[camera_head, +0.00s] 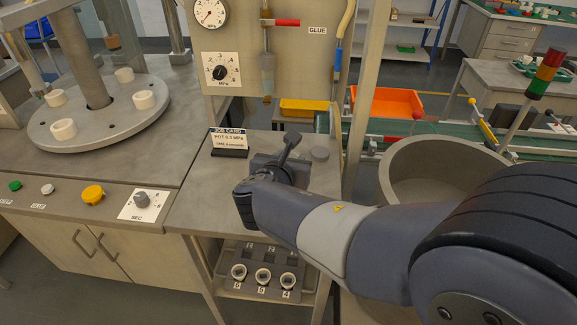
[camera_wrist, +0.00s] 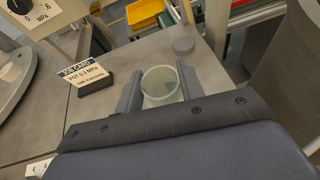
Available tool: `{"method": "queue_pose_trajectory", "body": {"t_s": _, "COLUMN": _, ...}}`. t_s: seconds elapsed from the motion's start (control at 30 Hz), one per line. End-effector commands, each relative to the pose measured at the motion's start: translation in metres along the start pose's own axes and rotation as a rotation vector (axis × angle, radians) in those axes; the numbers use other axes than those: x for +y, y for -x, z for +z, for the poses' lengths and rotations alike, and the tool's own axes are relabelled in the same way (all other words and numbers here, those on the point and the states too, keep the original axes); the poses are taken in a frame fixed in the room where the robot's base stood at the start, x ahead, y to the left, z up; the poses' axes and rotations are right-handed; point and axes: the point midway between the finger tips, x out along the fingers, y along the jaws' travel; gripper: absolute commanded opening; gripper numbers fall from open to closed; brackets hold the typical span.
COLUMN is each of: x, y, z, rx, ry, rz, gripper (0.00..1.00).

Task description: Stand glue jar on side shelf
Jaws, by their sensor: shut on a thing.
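My gripper (camera_wrist: 158,80) is shut around a pale, see-through glue jar (camera_wrist: 163,84) with a round, open-looking rim. The fingers lie on its left and right sides in the wrist view. In the head view my gripper (camera_head: 290,143) is over the grey side shelf (camera_head: 195,207), and the jar is hidden by my arm. The shelf also shows in the wrist view (camera_wrist: 130,65). I cannot tell whether the jar's base touches it. A grey round disc (camera_head: 320,154) lies on the shelf beyond the gripper.
A job card stand (camera_head: 229,145) is left of my gripper on the shelf. The glue dispenser panel (camera_head: 295,55) rises behind. A numbered socket tray (camera_head: 262,275) is below. A large grey drum (camera_head: 440,160) and orange bin (camera_head: 385,103) are right. The shelf's front left is bare.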

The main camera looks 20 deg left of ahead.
Motion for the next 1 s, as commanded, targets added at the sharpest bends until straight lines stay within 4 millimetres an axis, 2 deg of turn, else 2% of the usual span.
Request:
{"method": "queue_pose_trajectory", "body": {"t_s": 0.1, "x": 0.0003, "y": -0.0053, "z": -0.0120, "rx": -0.001, "ry": 0.000, "rz": 0.000, "gripper": 0.00}}
{"method": "queue_pose_trajectory", "body": {"t_s": 0.53, "x": 0.0002, "y": -0.0075, "z": -0.0173, "rx": -0.002, "ry": -0.001, "rz": 0.001, "gripper": 0.00}}
{"method": "queue_pose_trajectory", "body": {"t_s": 0.57, "x": 0.0001, "y": -0.0069, "z": -0.0163, "rx": -0.001, "ry": -0.001, "rz": 0.001, "gripper": 0.39}}
{"method": "queue_pose_trajectory", "body": {"t_s": 0.8, "x": 0.0001, "y": -0.0068, "z": -0.0161, "rx": -0.001, "ry": -0.001, "rz": 0.000, "gripper": 0.58}}
{"method": "queue_pose_trajectory", "body": {"t_s": 1.0, "x": 0.0001, "y": -0.0067, "z": -0.0159, "rx": -0.001, "ry": -0.001, "rz": 0.001, "gripper": 0.58}}
